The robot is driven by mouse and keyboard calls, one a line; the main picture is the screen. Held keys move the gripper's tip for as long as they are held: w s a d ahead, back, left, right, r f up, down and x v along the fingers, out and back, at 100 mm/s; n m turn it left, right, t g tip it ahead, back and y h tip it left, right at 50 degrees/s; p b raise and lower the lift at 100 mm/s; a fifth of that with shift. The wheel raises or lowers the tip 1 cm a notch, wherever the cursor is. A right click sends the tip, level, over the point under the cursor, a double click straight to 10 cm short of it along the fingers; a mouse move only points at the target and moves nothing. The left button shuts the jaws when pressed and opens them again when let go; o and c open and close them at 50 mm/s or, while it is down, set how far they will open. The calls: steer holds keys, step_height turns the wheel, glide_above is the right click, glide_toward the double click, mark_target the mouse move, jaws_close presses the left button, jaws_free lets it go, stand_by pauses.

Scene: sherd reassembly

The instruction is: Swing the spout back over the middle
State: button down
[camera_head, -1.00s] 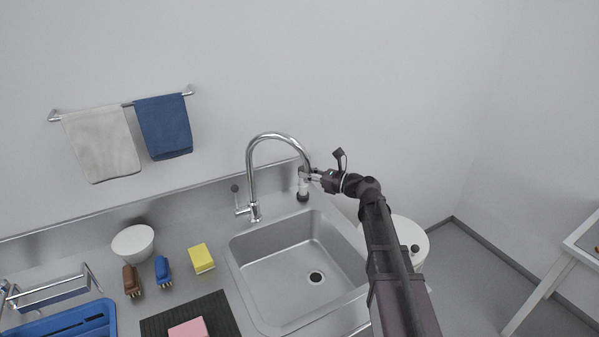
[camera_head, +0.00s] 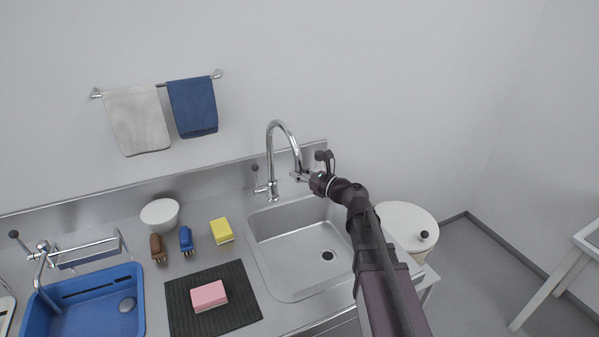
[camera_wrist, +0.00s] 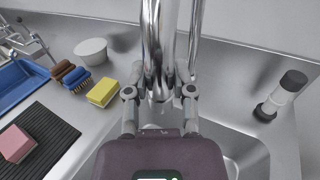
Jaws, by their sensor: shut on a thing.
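The chrome faucet has a tall arched spout (camera_head: 283,125) on a base with a side lever (camera_head: 256,175), standing behind the sink (camera_head: 252,262). My gripper (camera_head: 303,176) is at the spout's outlet end, at the back of the basin. In the wrist view my gripper (camera_wrist: 160,92) has its two fingers on either side of the chrome spout (camera_wrist: 158,45), shut on it. The spout's tip now points over the rear part of the basin. The drain (camera_head: 328,256) shows in the basin floor.
A bottle with a black cap (camera_wrist: 281,97) stands right of the spout in the wrist view. Left of the sink are a yellow sponge (camera_head: 221,231), two brushes, a white bowl (camera_head: 160,213), a pink sponge (camera_head: 209,296) on a dark mat and a blue tub (camera_head: 134,300). A round white bin (camera_head: 400,222) stands right.

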steer(key=shift+s+a+f, duration=0.1)
steer(key=shift+s+a, duration=0.75)
steer(key=shift+a, duration=0.2)
steer(key=shift+c, duration=2.3)
jaws_free()
steer(key=shift+w, duration=0.1)
steer(key=v, duration=1.2)
